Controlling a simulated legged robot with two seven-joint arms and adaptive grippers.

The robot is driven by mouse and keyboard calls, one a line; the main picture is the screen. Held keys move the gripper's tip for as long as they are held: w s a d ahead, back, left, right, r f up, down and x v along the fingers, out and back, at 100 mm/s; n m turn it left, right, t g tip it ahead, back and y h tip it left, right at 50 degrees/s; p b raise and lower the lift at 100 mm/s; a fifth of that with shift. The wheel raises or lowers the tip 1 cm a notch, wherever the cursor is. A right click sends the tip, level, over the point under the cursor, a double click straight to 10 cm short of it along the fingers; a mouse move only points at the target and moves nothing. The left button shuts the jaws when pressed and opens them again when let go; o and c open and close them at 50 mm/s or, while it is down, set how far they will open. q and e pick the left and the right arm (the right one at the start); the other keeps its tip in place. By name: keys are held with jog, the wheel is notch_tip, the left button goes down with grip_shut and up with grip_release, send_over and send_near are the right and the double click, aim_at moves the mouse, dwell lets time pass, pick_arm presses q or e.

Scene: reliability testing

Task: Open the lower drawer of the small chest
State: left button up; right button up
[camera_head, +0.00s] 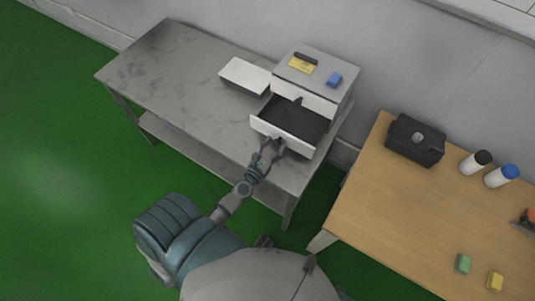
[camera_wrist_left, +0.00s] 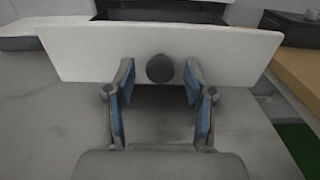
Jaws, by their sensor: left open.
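The small chest (camera_head: 337,93) stands on the grey table, with a light grey body and white drawer fronts. Its lower drawer (camera_head: 282,138) is pulled well out, and its dark inside shows empty. The upper drawer (camera_head: 304,97) looks shut. My left gripper (camera_head: 272,150) is in front of the lower drawer's white front. In the left wrist view, the open fingers (camera_wrist_left: 160,98) stand on either side of the round dark knob (camera_wrist_left: 160,68), with clear gaps to it. My right gripper is not in view.
On the chest top lie a yellow card (camera_head: 301,65), a dark bar and a blue block (camera_head: 334,80). A white box (camera_head: 245,75) sits left of the chest. A wooden table (camera_head: 400,220) to the right holds a black case (camera_head: 415,140), two bottles and small blocks.

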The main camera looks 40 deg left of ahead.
pick_arm(q)
jog(key=s, duration=1.1)
jog(key=shift+d, duration=0.3)
